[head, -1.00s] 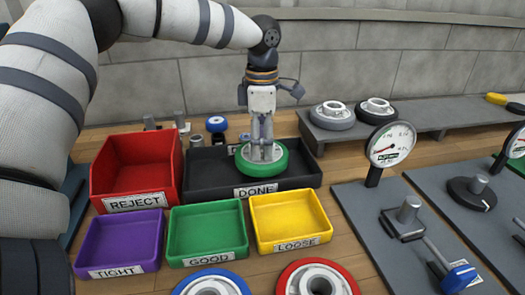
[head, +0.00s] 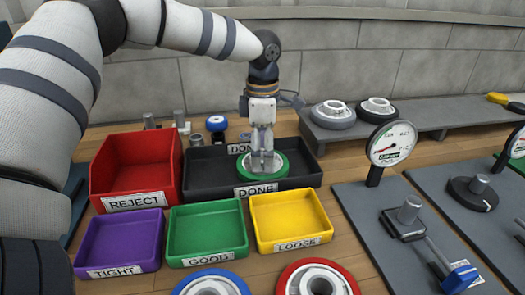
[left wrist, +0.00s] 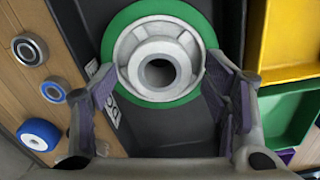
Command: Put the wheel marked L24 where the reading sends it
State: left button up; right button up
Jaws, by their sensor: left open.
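A green-rimmed wheel with a grey hub (head: 281,166) is in the black tray labelled DONE (head: 211,182), right of the tray's middle. It also shows in the left wrist view (left wrist: 150,22), lying flat, hub facing the camera. No L24 mark is readable on it. My left gripper (head: 262,158) is directly above the hub, pointing down. My right gripper is not in view.
A red REJECT bin (head: 136,170), purple TIGHT tray (head: 121,241), green GOOD tray (head: 207,232) and yellow LOOSE tray (head: 290,221) stand beside the black tray. Blue (head: 211,284) and red (head: 317,278) wheels lie in front.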

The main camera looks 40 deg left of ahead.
pick_arm(q)
notch_tip(320, 180, up, 12)
jog(key=shift+d+f, duration=0.1)
jog(key=shift+f, duration=0.05)
dwell(0.4)
